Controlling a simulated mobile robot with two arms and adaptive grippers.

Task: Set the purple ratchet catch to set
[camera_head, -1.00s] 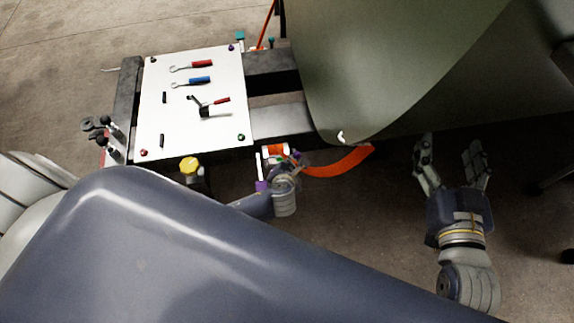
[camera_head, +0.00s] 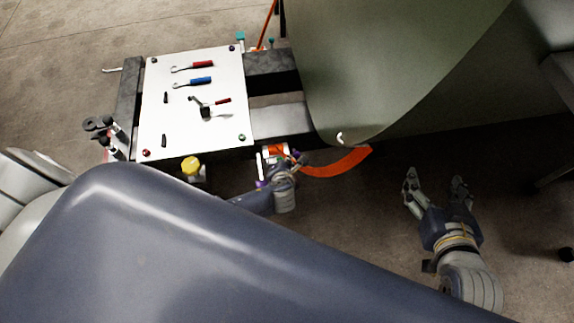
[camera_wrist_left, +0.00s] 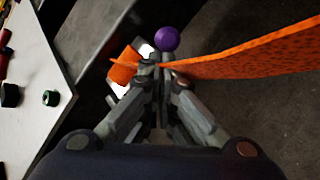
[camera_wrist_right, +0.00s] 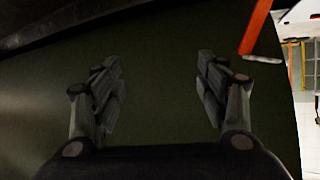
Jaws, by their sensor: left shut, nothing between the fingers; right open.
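The purple ratchet catch shows as a round purple knob (camera_wrist_left: 167,39) in the left wrist view, just beyond my left fingertips. In the head view a small purple part (camera_head: 261,184) shows at the left of the ratchet (camera_head: 265,165). An orange strap (camera_head: 340,164) runs from the ratchet to the right. My left gripper (camera_wrist_left: 160,62) is shut and empty, its tips close to the ratchet and strap; I cannot tell whether they touch. In the head view it (camera_head: 298,160) partly hides the ratchet. My right gripper (camera_head: 434,184) is open and empty, over the floor at the right.
A white board (camera_head: 185,125) with wrenches and other tools lies on the dark frame (camera_head: 275,110). A yellow-topped knob (camera_head: 190,165) stands at its front edge. A large curved green panel (camera_head: 390,70) rises at the back right. Floor around my right gripper is clear.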

